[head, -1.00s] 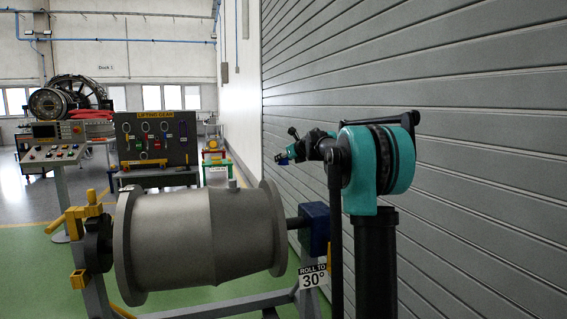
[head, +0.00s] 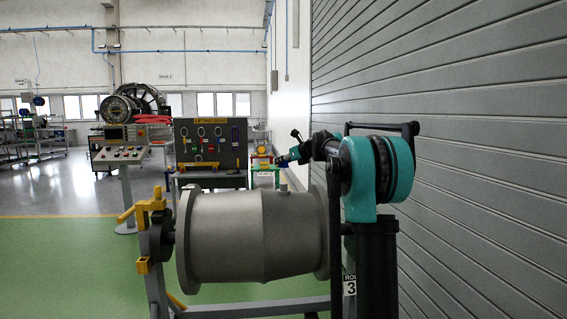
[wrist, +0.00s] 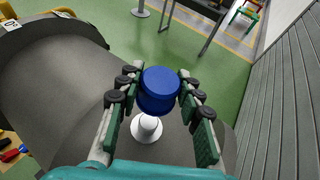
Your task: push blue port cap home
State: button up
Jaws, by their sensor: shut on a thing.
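The blue port cap (wrist: 158,92) is held between the fingers of my gripper (wrist: 152,88) in the wrist view. A pale round port (wrist: 147,130) with a flared base stands on the grey casing just below the cap in that picture. The cap overlaps the port's top edge, and I cannot tell whether they touch. In the head view my gripper (head: 284,160) is small, over the right part of the grey casing (head: 225,238). The port (head: 282,187) shows there as a short stub below it. The cap is too small to make out clearly there.
The casing lies on a stand with a yellow-handled mount (head: 154,205) at its left. A grey slatted wall (head: 460,130) runs close along the right. A control console (head: 122,153) and a lifting gear board (head: 210,143) stand behind. Green floor is open at left.

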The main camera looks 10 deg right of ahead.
jog(key=shift+d+f, duration=0.1)
jog(key=shift+f, duration=2.85)
jog(key=shift+f, duration=2.1)
jog(key=o, duration=1)
jog(key=shift+s, duration=0.1)
jog(key=v, duration=1.2)
jog(key=shift+f, duration=0.1)
